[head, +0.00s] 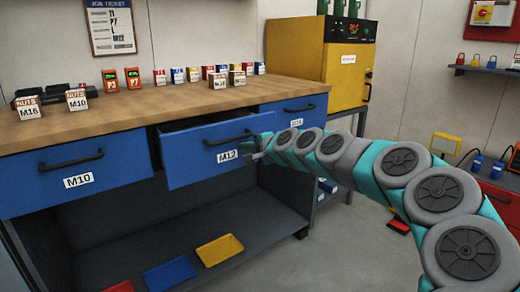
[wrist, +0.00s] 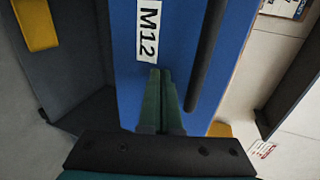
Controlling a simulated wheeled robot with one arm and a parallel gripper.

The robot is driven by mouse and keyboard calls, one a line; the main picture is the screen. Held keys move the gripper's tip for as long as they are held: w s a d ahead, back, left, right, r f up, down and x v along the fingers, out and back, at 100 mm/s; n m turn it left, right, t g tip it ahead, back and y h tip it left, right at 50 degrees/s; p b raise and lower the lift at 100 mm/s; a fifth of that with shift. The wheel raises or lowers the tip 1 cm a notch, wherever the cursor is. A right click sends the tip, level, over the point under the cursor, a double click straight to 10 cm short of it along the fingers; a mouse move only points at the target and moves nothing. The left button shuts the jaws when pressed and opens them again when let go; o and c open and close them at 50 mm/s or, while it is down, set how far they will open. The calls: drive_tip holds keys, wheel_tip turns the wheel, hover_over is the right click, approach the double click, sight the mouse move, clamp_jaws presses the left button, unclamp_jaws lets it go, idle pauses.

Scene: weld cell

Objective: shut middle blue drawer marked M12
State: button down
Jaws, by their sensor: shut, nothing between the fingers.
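The middle blue drawer (head: 205,152) marked M12 stands partly open, its front jutting out from the workbench. Its dark handle (head: 228,139) runs across the upper part of the front. My gripper (head: 256,148) is at the right end of the drawer front, beside the M12 label (head: 227,156). In the wrist view the drawer front (wrist: 188,60) fills the middle, with the M12 label (wrist: 148,30) just ahead of the fingers. The two green fingers (wrist: 160,80) are shut together, with nothing between them. They lie close to the front; I cannot tell whether they touch it.
The M10 drawer (head: 75,170) on the left and the right-hand drawer (head: 292,112) look shut. Small boxes stand on the wooden benchtop (head: 150,108). Coloured trays, one yellow (head: 220,249), lie on the lower shelf. A yellow cabinet (head: 345,75) stands at the right.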

drive_tip(key=w+a, duration=0.1)
drive_tip(key=w, duration=0.1)
drive_tip(key=w+a, duration=0.2)
drive_tip(key=w, duration=0.1)
drive_tip(key=w+a, duration=0.2)
drive_tip(key=w, duration=0.1)
drive_tip(key=shift+a, duration=0.2)
drive_tip(key=shift+w+a, duration=0.4)
drive_tip(key=shift+w, duration=0.2)
drive_tip(key=shift+r, duration=0.15)
